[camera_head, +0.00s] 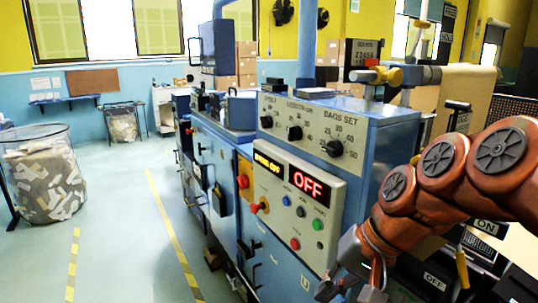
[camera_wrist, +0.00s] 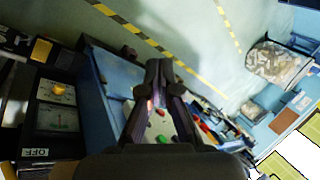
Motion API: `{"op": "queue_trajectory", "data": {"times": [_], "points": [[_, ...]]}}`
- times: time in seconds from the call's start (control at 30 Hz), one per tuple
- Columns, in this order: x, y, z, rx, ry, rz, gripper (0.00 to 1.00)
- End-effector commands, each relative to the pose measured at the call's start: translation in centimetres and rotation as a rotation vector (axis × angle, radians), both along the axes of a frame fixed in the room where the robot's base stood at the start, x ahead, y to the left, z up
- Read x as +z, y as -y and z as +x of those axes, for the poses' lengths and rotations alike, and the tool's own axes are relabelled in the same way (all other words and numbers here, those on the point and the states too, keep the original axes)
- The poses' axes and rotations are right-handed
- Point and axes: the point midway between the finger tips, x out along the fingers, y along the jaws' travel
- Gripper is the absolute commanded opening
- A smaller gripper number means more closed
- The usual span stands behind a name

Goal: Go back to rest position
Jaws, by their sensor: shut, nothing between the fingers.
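My arm, orange-brown with dark joint caps, reaches in from the right in the head view. My gripper (camera_head: 352,280) hangs low in front of the blue machine's (camera_head: 375,140) right end. In the wrist view my gripper (camera_wrist: 159,70) has its dark fingers together at the tips, with nothing between them. It is in front of the machine's control panel (camera_head: 300,205), which has a red OFF display (camera_head: 307,185) and green and red buttons. Part of that panel also shows between the finger links in the wrist view (camera_wrist: 160,125).
A large brown kraft roll (camera_head: 465,95) is behind my arm on the right. Yellow floor tape (camera_head: 172,235) runs along the machine's left side. A wire bin of paper scraps (camera_head: 45,175) stands at far left. The floor between bin and machine is clear.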

Motion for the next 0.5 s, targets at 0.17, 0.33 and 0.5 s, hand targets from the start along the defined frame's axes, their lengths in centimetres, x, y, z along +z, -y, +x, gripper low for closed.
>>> {"op": "queue_trajectory", "data": {"times": [0.17,0.33,0.5], "points": [[-6.3,2.0,-6.7,0.108,-0.087,-0.194,0.00],[-10.7,5.0,-12.2,0.200,-0.159,-0.352,0.00],[-13.2,7.5,-15.9,0.260,-0.213,-0.448,0.00]]}}
